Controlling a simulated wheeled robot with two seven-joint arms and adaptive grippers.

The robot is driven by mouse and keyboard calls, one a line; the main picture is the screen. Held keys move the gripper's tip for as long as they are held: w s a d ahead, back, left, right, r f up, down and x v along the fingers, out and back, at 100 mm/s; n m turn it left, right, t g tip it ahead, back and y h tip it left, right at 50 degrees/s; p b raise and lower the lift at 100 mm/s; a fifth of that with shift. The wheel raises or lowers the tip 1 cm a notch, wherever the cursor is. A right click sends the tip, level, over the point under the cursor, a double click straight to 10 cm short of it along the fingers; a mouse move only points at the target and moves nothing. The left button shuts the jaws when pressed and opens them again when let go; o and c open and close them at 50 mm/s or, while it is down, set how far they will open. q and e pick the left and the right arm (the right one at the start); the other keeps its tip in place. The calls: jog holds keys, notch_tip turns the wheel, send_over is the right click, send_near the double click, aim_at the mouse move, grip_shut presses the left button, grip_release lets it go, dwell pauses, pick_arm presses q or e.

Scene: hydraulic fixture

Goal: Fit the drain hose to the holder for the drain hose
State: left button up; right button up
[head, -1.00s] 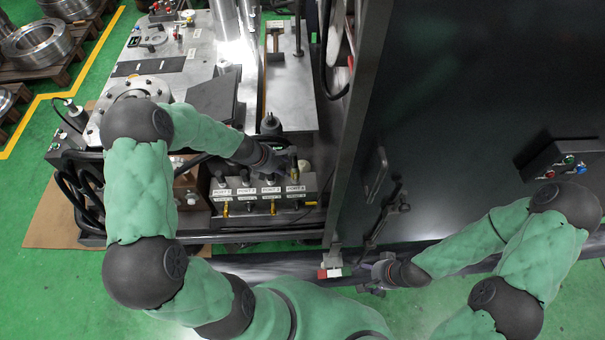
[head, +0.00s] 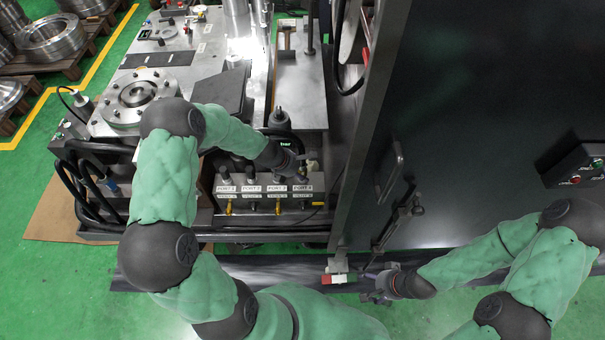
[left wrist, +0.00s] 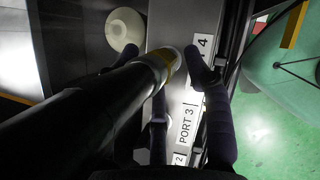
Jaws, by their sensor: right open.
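In the left wrist view a thick black hose (left wrist: 85,115), which looks like the drain hose, runs from the lower left to the middle. It ends in a yellowish band and a pale tip. My left gripper (left wrist: 162,52) has one finger right of this end; the other side is partly hidden behind the hose. I cannot tell whether it grips the hose. In the head view my left gripper (head: 299,163) is over the right end of the port block (head: 265,205). My right gripper (head: 372,287) is open and empty, low beside the dark cabinet. I cannot make out the hose holder for certain.
The port block has labelled ports and brass fittings. A tall dark cabinet (head: 470,130) with a handle stands to the right. A red and white part (head: 336,278) sits at its lower corner. Black hoses (head: 82,185) loop at the left. A cream round part (left wrist: 124,28) shows in the left wrist view.

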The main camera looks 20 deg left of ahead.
pick_arm(q)
jog(key=shift+s+d+f, duration=0.1)
jog(key=shift+s+f, duration=0.05)
jog(key=c, duration=0.7)
jog(key=shift+s+d+f, duration=0.1)
jog(key=shift+c, duration=0.7)
jog(key=shift+r+p, duration=0.4)
jog(key=shift+p, duration=0.1)
grip_shut()
jog(key=shift+r+p, duration=0.9)
jog(key=shift+r, duration=0.25)
jog(key=shift+w+a+r+p, duration=0.1)
jog(key=shift+r+p, duration=0.5)
jog(key=shift+w+a+r+p, duration=0.1)
jog(key=shift+r+p, duration=0.45)
jog(key=shift+r, duration=0.05)
